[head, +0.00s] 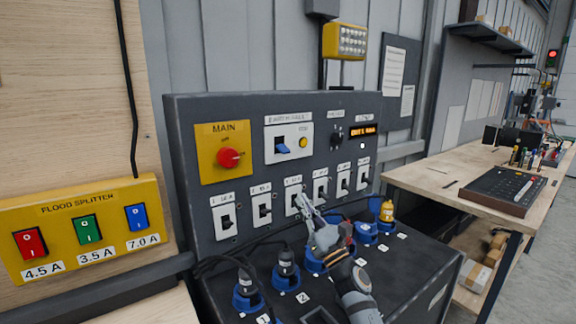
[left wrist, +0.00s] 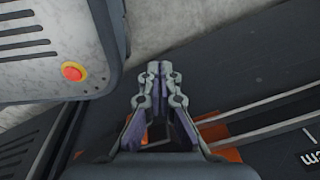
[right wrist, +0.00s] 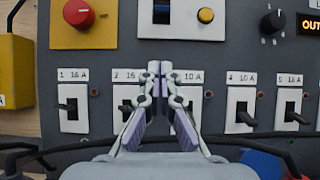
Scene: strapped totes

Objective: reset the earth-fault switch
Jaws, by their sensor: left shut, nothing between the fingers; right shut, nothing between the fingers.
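The earth-fault switch (head: 283,148) is a blue lever on a white plate labelled as earth fault, on the upper middle of the dark panel. A round yellow button (head: 303,142) is beside it. The lower part of that plate, with the button (right wrist: 205,15), shows at the top of the right wrist view. My right gripper (head: 304,198) is shut and empty, in front of the breaker row and below the plate. It also shows in the right wrist view (right wrist: 160,68), its tips just below the plate. My left gripper (left wrist: 159,70) is shut and empty, away from the panel.
A yellow plate with a red MAIN knob (head: 229,158) is left of the earth-fault plate. Several numbered breakers (head: 226,217) line the row below. Blue sockets (head: 247,292) with plugs and cables are underneath. A yellow flood splitter box (head: 85,226) is at left, a workbench (head: 430,178) at right.

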